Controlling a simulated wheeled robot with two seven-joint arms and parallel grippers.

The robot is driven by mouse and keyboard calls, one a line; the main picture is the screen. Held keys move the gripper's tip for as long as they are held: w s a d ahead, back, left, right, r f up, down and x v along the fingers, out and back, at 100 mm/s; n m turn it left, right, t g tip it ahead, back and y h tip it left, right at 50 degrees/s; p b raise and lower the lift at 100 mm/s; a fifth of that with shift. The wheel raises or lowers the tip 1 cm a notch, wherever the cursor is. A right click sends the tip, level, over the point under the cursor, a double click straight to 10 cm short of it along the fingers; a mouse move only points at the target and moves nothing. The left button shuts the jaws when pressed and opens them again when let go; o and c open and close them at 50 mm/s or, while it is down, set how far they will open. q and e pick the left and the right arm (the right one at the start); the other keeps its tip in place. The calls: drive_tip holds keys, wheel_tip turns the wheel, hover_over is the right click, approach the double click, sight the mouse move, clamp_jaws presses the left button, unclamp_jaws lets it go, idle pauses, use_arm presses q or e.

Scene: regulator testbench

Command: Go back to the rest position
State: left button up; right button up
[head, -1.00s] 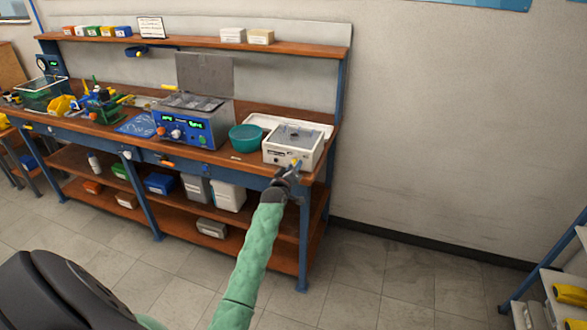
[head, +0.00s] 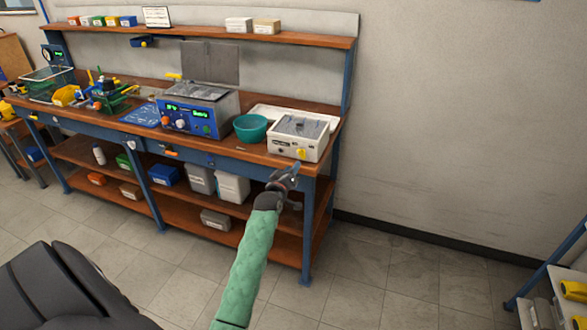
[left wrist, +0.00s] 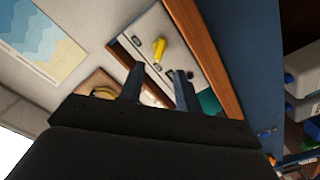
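My left gripper (head: 292,187) is in front of the bench's right end, below the tabletop edge. It is empty, and its two fingers stand apart in the left wrist view (left wrist: 158,88). The white device with a yellow knob (head: 300,153) is on the bench top above and behind it. The knob also shows in the left wrist view (left wrist: 159,48), beyond the fingers and apart from them. My right gripper is not in view.
The workbench (head: 190,152) carries a teal bowl (head: 250,128), a blue-fronted heated bath (head: 190,118) and a white tray (head: 262,109). Bins stand on its lower shelf. A rack with yellow items (head: 570,290) is at the far right. The floor right of the bench is clear.

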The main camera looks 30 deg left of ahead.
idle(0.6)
use_arm(q)
drive_tip(key=d+f+m+g+h, duration=0.1)
drive_tip(key=d+f+m+g, duration=0.25)
drive_tip(key=f, duration=0.35)
drive_tip(key=d+f+m+g+h, duration=0.2)
drive_tip(key=d+f+m, duration=0.15)
drive_tip(key=f, duration=0.35)
drive_tip(key=s+d+f+m+g, duration=0.25)
drive_tip(key=s+d+f, duration=0.35)
drive_tip(key=f, duration=0.4)
drive_tip(key=s+d+f+m+g, duration=0.1)
drive_tip(key=s+d+f+g, duration=0.2)
drive_tip(key=s+d+f, duration=0.5)
drive_tip(key=s+d+f+g, duration=0.1)
drive_tip(key=s+d+f, duration=0.3)
drive_tip(key=s+f, duration=0.3)
drive_tip(key=s+d+f+m+g+h, duration=0.1)
drive_tip(key=s+d+f, duration=0.3)
drive_tip(key=s, duration=1.2)
drive_tip(key=s+d+f+m+g, duration=0.1)
drive_tip(key=s+d+f+g, duration=0.2)
drive_tip(key=s+f, duration=0.6)
drive_tip(key=shift+s+d+f+h, duration=0.3)
drive_tip(key=shift+s+d+f, duration=0.1)
drive_tip(key=shift+s, duration=0.8)
